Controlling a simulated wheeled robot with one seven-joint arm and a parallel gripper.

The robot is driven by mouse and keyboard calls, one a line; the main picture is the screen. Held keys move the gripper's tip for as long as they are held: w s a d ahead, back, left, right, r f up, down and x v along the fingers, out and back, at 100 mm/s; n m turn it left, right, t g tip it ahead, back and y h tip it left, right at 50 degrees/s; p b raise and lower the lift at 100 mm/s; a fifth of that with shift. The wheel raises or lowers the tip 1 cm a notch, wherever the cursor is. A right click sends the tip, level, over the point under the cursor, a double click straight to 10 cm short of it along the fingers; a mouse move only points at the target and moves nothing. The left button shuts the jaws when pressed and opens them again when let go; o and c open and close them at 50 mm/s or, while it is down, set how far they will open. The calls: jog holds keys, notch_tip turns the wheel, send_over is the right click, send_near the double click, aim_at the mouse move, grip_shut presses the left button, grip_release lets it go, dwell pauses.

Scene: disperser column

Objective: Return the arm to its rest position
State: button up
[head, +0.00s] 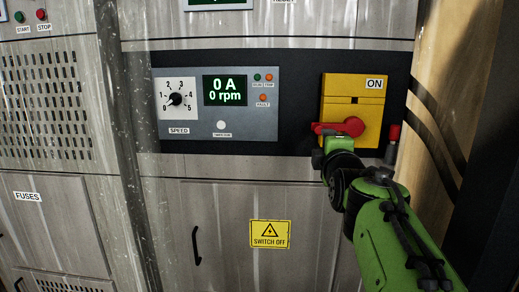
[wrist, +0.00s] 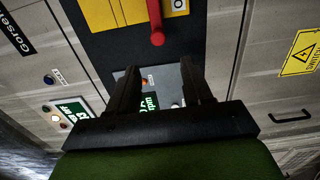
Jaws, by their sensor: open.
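My gripper (wrist: 159,68) shows in the wrist view as two black fingers, spread apart with no object held between them. The red switch handle (wrist: 156,22) is beyond the fingertips there, and I see no contact. In the head view my green and black arm reaches in from the lower right. Its end (head: 337,146) is just below the red handle (head: 351,127) in the picture, and the fingers are hard to make out. The handle lies roughly horizontal on the yellow switch plate (head: 353,87), which is marked ON.
Left of the switch is a control panel with a speed dial (head: 175,99) and a display (head: 225,90) reading 0 A, 0 rpm. A yellow SWITCH OFF sign (head: 270,234) is on the cabinet door below, with a black door handle (head: 196,246). A wooden side panel (head: 428,70) stands at right.

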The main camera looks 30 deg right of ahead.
jog(key=s+a+f+m+g+y, duration=0.25)
jog(key=s+a+f+y, duration=0.2)
jog(key=a+f, duration=0.35)
jog(key=s+a+f+m+g+y, duration=0.25)
jog(key=s+a+f+m, duration=0.2)
jog(key=a+f, duration=0.4)
jog(key=s+a+f+m+g+y, duration=0.1)
jog(key=s+a+f+m+g, duration=0.15)
jog(key=s+a+f, duration=0.35)
jog(key=s+a+f+m+g+y, duration=0.1)
jog(key=s+a+f+m+g, duration=0.2)
jog(key=s, duration=0.6)
notch_tip(320, 180, up, 16)
jog(key=p, duration=1.6)
jog(key=shift+w+a+t, duration=0.35)
jog(key=shift+w+a, duration=0.05)
jog(key=shift+r+n, duration=0.1)
jog(key=shift+n, duration=0.15)
